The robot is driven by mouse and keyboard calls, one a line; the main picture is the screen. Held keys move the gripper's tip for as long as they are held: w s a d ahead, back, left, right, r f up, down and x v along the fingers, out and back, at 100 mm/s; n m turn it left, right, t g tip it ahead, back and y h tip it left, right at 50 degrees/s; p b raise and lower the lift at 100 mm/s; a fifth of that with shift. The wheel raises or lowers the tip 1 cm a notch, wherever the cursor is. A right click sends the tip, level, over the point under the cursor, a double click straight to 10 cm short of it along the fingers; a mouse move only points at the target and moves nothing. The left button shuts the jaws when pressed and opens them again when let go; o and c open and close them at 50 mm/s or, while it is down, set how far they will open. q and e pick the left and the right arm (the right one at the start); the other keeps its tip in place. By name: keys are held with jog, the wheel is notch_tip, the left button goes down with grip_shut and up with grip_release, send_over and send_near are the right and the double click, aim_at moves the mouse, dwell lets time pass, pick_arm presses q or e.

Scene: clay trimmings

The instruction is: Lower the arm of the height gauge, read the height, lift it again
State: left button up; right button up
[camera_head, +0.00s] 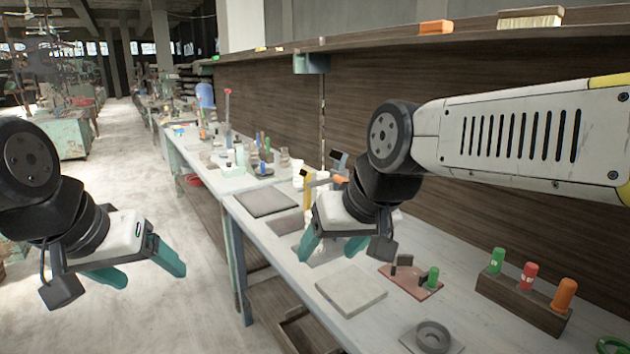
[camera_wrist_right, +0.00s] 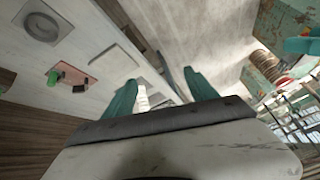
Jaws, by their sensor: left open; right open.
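What looks like the height gauge, a yellow upright (camera_head: 307,200) with an orange-tipped arm (camera_head: 340,179), stands on the bench just behind my right gripper. My right wrist hides much of it, so its arm height and any reading cannot be made out. My right gripper (camera_head: 332,246) is open over the bench, in front of the gauge. Its two green fingers are apart in the right wrist view (camera_wrist_right: 161,90), and I see nothing clearly held between them. My left gripper (camera_head: 146,276) is open and empty over the floor, left of the bench.
On the bench lie a pale square slab (camera_head: 350,290), a reddish plate (camera_head: 411,283) with a green-capped piece, and a grey ring (camera_head: 433,337). A wooden block (camera_head: 522,302) holds green, red and orange pieces. A dark grey slab (camera_head: 264,201) lies further back. A shelf (camera_head: 400,38) runs above.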

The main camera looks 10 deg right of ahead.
jog(key=shift+w+a+f+m, duration=0.15)
jog(key=shift+a+m, duration=0.05)
jog(key=shift+m, duration=0.1)
jog(key=c, duration=0.4)
jog(key=a+m, duration=0.1)
jog(key=w+m+g+y, duration=0.1)
jog(key=w+a+f+m+y, duration=0.1)
jog(key=shift+w+a+m+g, duration=0.15)
jog(key=shift+a+m+g, duration=0.15)
jog(key=shift+a+g, duration=0.1)
jog(key=w+m+t+y, duration=0.2)
jog(key=w+m+y, duration=0.4)
jog(key=w+m, duration=0.7)
jog(key=w+d+f+m+t+h, duration=0.2)
jog(key=w+d+m+t, duration=0.3)
jog(key=w+d+m, duration=0.5)
jog(key=w+d+f+m+t+h, duration=0.15)
jog(key=w+d+m+t, duration=0.45)
jog(key=d, duration=0.6)
jog(key=shift+m+h, duration=0.25)
jog(key=shift+m, duration=0.55)
jog(key=x, duration=0.5)
jog(key=d+f+x, duration=0.1)
jog(key=x, duration=0.1)
jog(key=shift+w+a+f, duration=0.1)
jog(key=shift+w+a, duration=0.05)
jog(key=shift+w, duration=0.45)
jog(key=shift+x, duration=0.8)
